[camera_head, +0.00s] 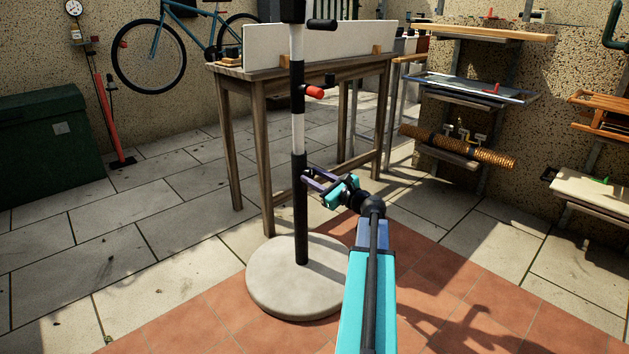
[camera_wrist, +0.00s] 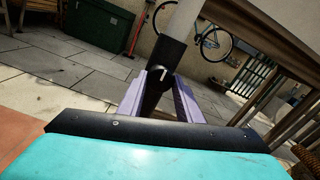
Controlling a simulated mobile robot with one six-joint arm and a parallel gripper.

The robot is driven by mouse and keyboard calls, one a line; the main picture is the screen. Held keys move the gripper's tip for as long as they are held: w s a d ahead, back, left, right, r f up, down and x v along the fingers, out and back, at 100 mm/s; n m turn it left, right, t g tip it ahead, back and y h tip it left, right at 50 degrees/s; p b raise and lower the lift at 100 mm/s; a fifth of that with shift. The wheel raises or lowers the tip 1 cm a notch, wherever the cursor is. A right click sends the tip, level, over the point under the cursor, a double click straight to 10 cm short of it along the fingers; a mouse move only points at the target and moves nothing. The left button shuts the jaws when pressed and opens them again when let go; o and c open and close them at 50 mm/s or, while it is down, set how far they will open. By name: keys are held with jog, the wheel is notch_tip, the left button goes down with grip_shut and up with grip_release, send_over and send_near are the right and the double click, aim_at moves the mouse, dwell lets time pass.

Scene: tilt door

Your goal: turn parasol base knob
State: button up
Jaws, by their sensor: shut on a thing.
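The parasol base (camera_head: 271,285) is a round pale concrete disc on the floor, with an upright black tube (camera_head: 300,225) rising from it. A white-and-black pole stands in the tube. The knob (camera_wrist: 163,72) is dark with a white mark and sits on the tube's side in the wrist view. My gripper (camera_head: 309,179) reaches the tube from the right, its purple fingers at the height of the tube's upper part. In the wrist view my gripper (camera_wrist: 162,82) has one finger on each side of the knob, shut on it. The fingers hide most of the knob in the head view.
A wooden workbench (camera_head: 258,150) stands close behind the pole. Wall shelves (camera_head: 480,35) are at the right, a dark green box (camera_head: 50,145) at the left. Paved floor around the base is clear.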

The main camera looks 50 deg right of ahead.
dwell(0.3)
jog(key=o, duration=1)
jog(key=shift+o, duration=0.2)
jog(key=shift+s, duration=0.1)
jog(key=s+a+p, duration=0.1)
jog(key=s+p, duration=0.4)
jog(key=s, duration=0.8)
jog(key=shift+s, duration=0.35)
